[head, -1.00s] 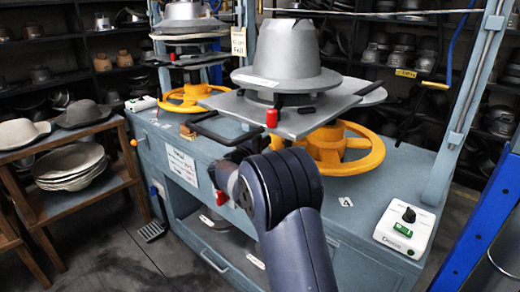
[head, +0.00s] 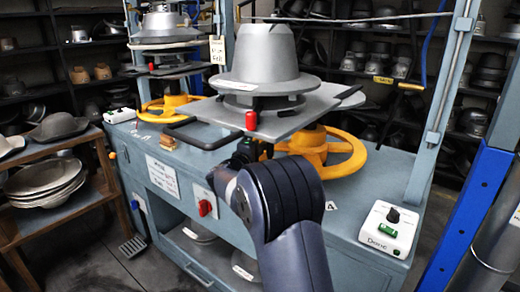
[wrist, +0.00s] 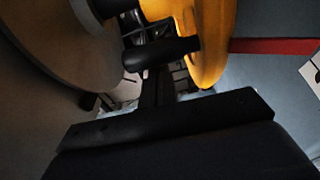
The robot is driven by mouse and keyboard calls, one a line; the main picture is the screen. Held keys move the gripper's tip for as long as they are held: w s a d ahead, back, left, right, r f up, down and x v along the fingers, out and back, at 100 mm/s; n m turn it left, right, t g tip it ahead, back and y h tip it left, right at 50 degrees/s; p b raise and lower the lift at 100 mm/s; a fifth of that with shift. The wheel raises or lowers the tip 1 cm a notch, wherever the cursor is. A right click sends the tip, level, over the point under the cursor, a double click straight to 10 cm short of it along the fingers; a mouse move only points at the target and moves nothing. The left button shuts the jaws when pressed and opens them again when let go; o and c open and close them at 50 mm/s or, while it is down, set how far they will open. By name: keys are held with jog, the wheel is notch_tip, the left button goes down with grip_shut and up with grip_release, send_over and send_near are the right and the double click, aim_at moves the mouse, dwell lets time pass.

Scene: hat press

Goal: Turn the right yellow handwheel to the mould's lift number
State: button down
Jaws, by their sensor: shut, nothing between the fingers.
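The right yellow handwheel (head: 345,163) lies flat under the right press plate (head: 270,128), its left part hidden by my arm and the plate. The grey hat-shaped mould (head: 265,55) sits on that plate with a small pale label (head: 236,85) whose text is too small to read. My gripper is mostly hidden behind my arm in the head view, near the wheel's left side. In the wrist view the dark gripper (wrist: 155,85) is shut and empty, just left of the yellow rim (wrist: 208,45). Whether it touches the rim I cannot tell.
A red knob (head: 251,120) stands at the plate's front edge, close above my gripper. A left yellow handwheel (head: 165,108) sits under the other press. A white control box (head: 388,228) is at the bench's right corner.

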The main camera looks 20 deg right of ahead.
jog(key=s+d+n+t+y, duration=0.3)
jog(key=s+d+y, duration=0.1)
jog(key=s, duration=0.4)
jog(key=shift+d+n+t, duration=0.3)
jog(key=shift+d, duration=0.2)
